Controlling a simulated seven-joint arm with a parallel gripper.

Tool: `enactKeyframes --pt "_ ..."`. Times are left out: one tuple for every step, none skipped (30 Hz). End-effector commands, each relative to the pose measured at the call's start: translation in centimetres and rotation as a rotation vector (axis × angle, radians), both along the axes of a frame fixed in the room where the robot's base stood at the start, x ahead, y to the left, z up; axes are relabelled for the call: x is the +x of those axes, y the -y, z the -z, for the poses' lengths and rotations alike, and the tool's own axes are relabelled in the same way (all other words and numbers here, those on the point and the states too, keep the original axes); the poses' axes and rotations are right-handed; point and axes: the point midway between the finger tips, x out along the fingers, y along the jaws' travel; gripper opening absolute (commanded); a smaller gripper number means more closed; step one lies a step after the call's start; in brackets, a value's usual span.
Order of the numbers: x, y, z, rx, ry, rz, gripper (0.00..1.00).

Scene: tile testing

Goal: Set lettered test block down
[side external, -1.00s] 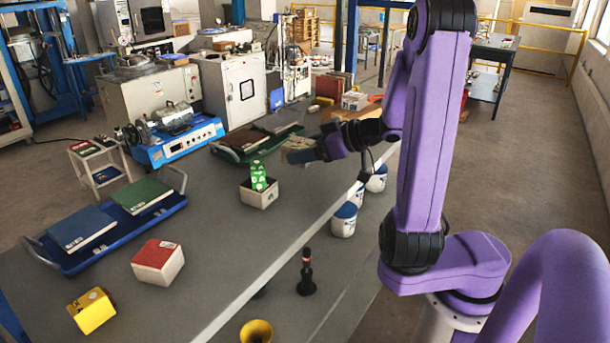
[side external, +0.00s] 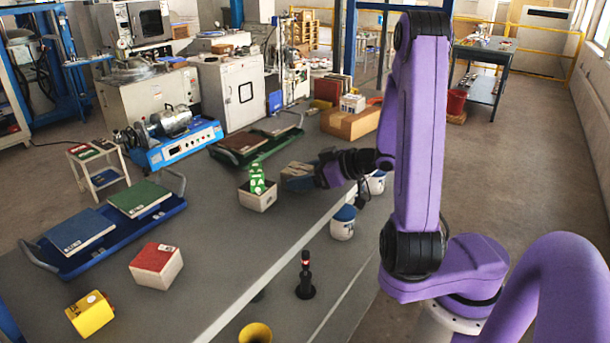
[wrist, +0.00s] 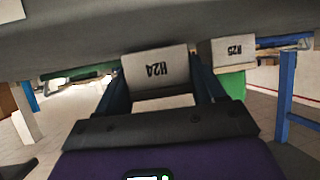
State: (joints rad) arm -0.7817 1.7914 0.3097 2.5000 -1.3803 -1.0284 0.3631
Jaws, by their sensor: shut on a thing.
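In the wrist view, a pale block marked H24 (wrist: 157,70) sits between the two blue fingers of my gripper (wrist: 160,85). The gripper is shut on it. The view looks inverted, with the grey table surface (wrist: 60,45) at the top. In the side view, my gripper (side external: 303,178) is low over the grey table (side external: 225,240), just right of a white block with a green piece on top (side external: 257,199). The held block (side external: 294,171) is partly hidden by the fingers there. I cannot tell whether its underside touches the table.
A second block marked H25 (wrist: 234,50) stands close beside the held one, with green against it. White tubs with blue lids (side external: 343,222) stand right of my gripper. A red-topped block (side external: 156,265), a yellow block (side external: 91,313) and a black stand (side external: 306,280) are nearer.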

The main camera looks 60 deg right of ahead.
Motion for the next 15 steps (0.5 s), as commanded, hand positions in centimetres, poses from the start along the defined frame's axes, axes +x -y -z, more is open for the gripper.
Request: enactKeyframes --pt "0.03 0.02 -0.01 0.000 0.002 0.000 0.22" --pt "0.03 0.02 0.06 0.000 0.002 0.000 0.22" --pt "0.04 0.02 0.16 0.001 0.002 0.000 0.22" --pt "0.04 0.02 0.24 0.001 0.002 0.000 0.22" --pt "0.04 0.01 0.31 0.001 0.003 0.000 0.22" --pt "0.05 0.01 0.40 0.001 0.003 0.000 0.22" --pt "0.03 -0.02 0.42 0.000 0.001 0.000 0.78" --pt "0.03 -0.02 0.40 0.000 0.001 0.000 0.88" --pt "0.03 -0.02 0.39 -0.001 0.001 0.000 0.94" --pt "0.03 -0.01 0.40 0.000 0.001 0.000 0.94" --pt "0.03 -0.01 0.40 0.000 0.001 0.000 0.94" --pt "0.02 0.00 0.40 0.000 0.001 0.000 0.94" --pt "0.02 0.00 0.40 0.000 0.001 0.000 0.94" --pt "0.02 0.00 0.40 0.000 0.001 0.000 0.94" --pt "0.02 0.00 0.40 0.000 0.001 0.000 0.94"
